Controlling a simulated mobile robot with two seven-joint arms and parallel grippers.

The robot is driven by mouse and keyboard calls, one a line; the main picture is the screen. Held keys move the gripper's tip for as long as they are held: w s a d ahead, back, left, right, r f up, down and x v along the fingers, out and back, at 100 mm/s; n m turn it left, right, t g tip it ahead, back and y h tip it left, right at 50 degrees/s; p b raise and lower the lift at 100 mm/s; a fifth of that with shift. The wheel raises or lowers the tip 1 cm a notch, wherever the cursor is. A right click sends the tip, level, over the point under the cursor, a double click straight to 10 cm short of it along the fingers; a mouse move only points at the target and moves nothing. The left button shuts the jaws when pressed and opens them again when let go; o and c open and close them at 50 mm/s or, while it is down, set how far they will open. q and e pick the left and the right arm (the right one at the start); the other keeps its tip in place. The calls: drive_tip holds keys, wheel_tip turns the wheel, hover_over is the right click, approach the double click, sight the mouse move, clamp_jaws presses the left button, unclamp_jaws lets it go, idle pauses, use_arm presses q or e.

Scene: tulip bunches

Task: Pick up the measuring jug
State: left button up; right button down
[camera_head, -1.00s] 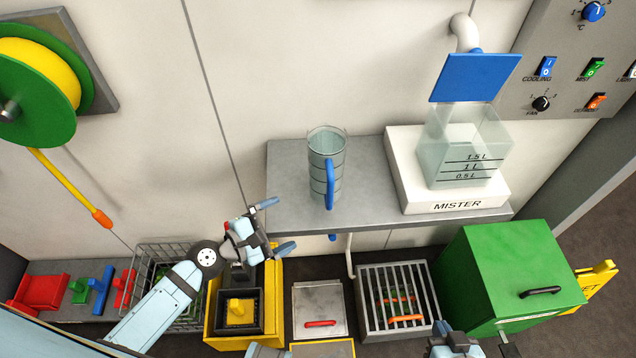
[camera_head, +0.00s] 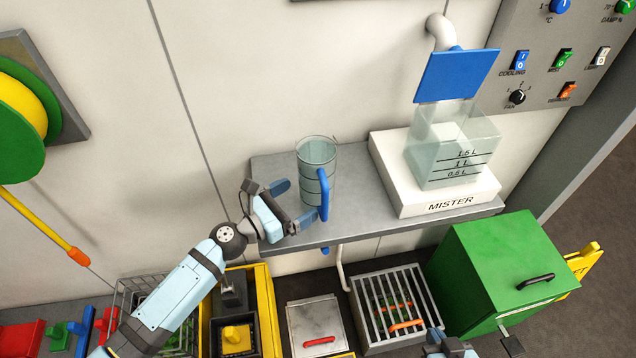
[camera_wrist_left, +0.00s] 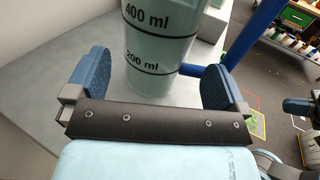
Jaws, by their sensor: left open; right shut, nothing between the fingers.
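The clear measuring jug (camera_head: 316,158) stands upright on the grey shelf (camera_head: 275,168), with black level lines and a blue handle (camera_head: 323,192) on its near right side. My left gripper (camera_head: 292,203) is open at the shelf's front, just left of and in front of the jug's lower part. In the left wrist view the jug (camera_wrist_left: 160,45) shows its 400 ml and 200 ml marks beyond and between the two blue fingers (camera_wrist_left: 155,85). The jug is not gripped. My right gripper (camera_head: 446,343) is at the bottom edge, partly cut off, shut and empty.
The white mister base (camera_head: 385,160) with its clear tank (camera_head: 450,150) stands on the shelf right of the jug. Below are a barred metal box (camera_head: 398,310), a green box (camera_head: 495,265) and a yellow crate (camera_head: 268,305). The wall is close behind the jug.

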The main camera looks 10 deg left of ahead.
sight(303, 193)
use_arm(q)
drive_tip(key=x, duration=0.5)
drive_tip(key=shift+w+f, duration=0.1)
drive_tip(key=shift+w, duration=0.2)
drive_tip(key=shift+a, duration=0.1)
drive_tip(key=c, duration=1.3)
drive_tip(key=shift+c, duration=0.5)
drive_tip(key=shift+r+p, duration=0.25)
drive_tip(key=shift+p, duration=0.05)
